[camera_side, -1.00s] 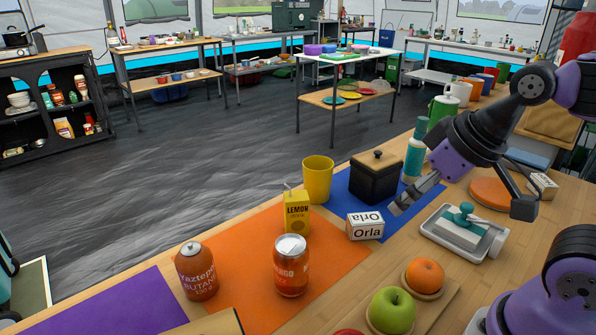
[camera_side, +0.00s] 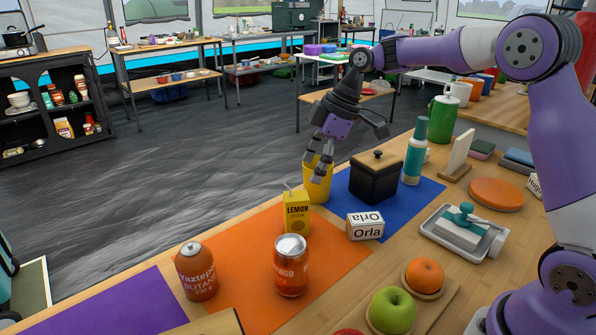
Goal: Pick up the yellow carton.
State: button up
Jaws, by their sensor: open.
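The yellow carton (camera_side: 296,213), marked LEMON and with a straw on top, stands upright at the far edge of the orange mat (camera_side: 240,258). My gripper (camera_side: 317,170) is open and points downward, above and slightly right of the carton and apart from it. In the picture its fingers overlap the yellow cup (camera_side: 320,190) behind the carton and hide part of it. I cannot tell whether the fingers touch the cup.
A white Orla box (camera_side: 365,226) and a black canister (camera_side: 376,180) stand right of the carton on the blue mat (camera_side: 425,190). An orange can (camera_side: 291,268) stands in front, a butane canister (camera_side: 196,272) to the left. The orange mat's middle is clear.

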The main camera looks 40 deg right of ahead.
aim_at(298, 195)
jog(key=x, duration=1)
jog(key=shift+w+f, duration=0.25)
jog(key=c, duration=0.9)
